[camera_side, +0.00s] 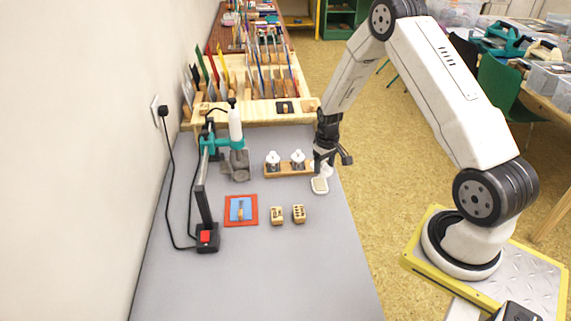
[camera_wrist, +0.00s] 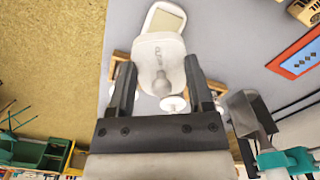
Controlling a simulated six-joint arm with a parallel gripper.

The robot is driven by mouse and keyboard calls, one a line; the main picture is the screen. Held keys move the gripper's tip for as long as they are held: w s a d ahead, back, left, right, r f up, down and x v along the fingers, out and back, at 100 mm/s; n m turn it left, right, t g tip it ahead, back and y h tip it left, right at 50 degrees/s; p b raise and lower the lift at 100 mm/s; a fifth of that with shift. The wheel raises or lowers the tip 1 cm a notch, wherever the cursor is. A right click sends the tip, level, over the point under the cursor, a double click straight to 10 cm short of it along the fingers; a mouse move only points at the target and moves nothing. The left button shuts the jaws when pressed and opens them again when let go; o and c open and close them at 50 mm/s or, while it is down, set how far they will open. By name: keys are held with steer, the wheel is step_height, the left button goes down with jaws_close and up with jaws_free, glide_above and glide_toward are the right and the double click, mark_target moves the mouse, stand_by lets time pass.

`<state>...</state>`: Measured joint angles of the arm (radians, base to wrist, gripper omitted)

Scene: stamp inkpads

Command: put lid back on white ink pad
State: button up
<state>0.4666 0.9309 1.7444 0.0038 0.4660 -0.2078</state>
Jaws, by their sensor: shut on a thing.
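The white ink pad (camera_side: 320,185) lies open on the grey table near its right edge, its pale pad surface showing. It also shows at the top of the wrist view (camera_wrist: 166,17). My gripper (camera_side: 325,162) is shut on a white lid (camera_side: 327,171) just behind the pad. In the wrist view the lid (camera_wrist: 147,57) with its round knob sits between the two fingers of my gripper (camera_wrist: 160,66). The lid covers the pad's near edge in that view. I cannot tell whether lid and pad touch.
A wooden holder (camera_side: 285,174) with two white-knobbed items stands left of my gripper. Two small wooden blocks (camera_side: 277,215) and a red-framed blue tile (camera_side: 240,210) lie in front. A teal-clamped stand (camera_side: 207,200) is at the left. The front table (camera_side: 260,285) is clear.

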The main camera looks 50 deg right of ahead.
mark_target(322, 186)
steer(key=shift+f, duration=2.95)
steer(key=shift+f, duration=0.2)
stand_by(0.4)
steer(key=o, duration=1.2)
steer(key=shift+r, duration=0.15)
steer(key=shift+r, duration=3.35)
jaws_close()
